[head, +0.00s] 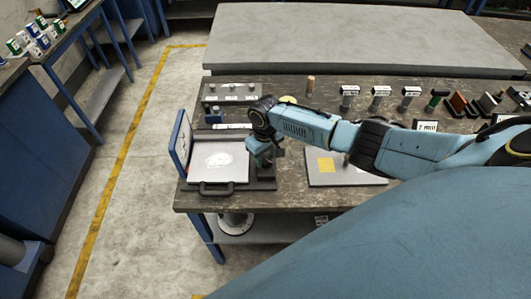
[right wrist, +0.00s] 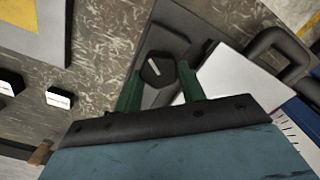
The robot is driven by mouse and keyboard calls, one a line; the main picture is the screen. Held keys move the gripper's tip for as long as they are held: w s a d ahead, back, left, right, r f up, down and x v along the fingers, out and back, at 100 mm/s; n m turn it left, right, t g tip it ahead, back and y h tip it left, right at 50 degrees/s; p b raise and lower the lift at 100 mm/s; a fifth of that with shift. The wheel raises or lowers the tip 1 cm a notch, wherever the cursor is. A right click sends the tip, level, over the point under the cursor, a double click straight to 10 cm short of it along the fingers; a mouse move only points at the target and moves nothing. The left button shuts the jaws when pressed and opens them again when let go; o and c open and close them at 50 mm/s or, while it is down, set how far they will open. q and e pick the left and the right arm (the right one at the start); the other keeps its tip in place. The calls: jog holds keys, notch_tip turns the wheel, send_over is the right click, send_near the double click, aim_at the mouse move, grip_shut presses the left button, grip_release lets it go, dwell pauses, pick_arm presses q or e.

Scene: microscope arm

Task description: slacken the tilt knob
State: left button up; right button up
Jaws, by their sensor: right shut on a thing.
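The tilt knob (right wrist: 152,66) is a dark round knob with a white line on its face. It sits on a black mount between the green fingers of my right gripper (right wrist: 160,75), which is shut on it. In the head view my right gripper (head: 262,158) points down at the right side of the device, and the arm hides the knob. The device has a black base (head: 262,184), a white plate (head: 235,174) with a front handle, and an upright blue-edged panel (head: 182,140) at its left. My left gripper is not in view.
A grey board with a yellow square (head: 325,165) lies to the right. A grey box with several knobs (head: 232,93) stands behind the device. Several small labelled blocks (head: 380,92) line the back of the table. The table's front edge is close to the device.

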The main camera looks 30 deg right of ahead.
aim_at(264, 159)
jog(key=n, duration=0.4)
jog(key=shift+a+n+p, duration=0.1)
jog(key=shift+n+p, duration=0.25)
jog(key=shift+n, duration=0.05)
dwell(0.4)
jog(key=o, duration=1)
jog(key=shift+r, duration=0.15)
notch_tip(264, 159, up, 13)
jog(key=shift+r+p, duration=0.1)
jog(key=shift+p, duration=0.5)
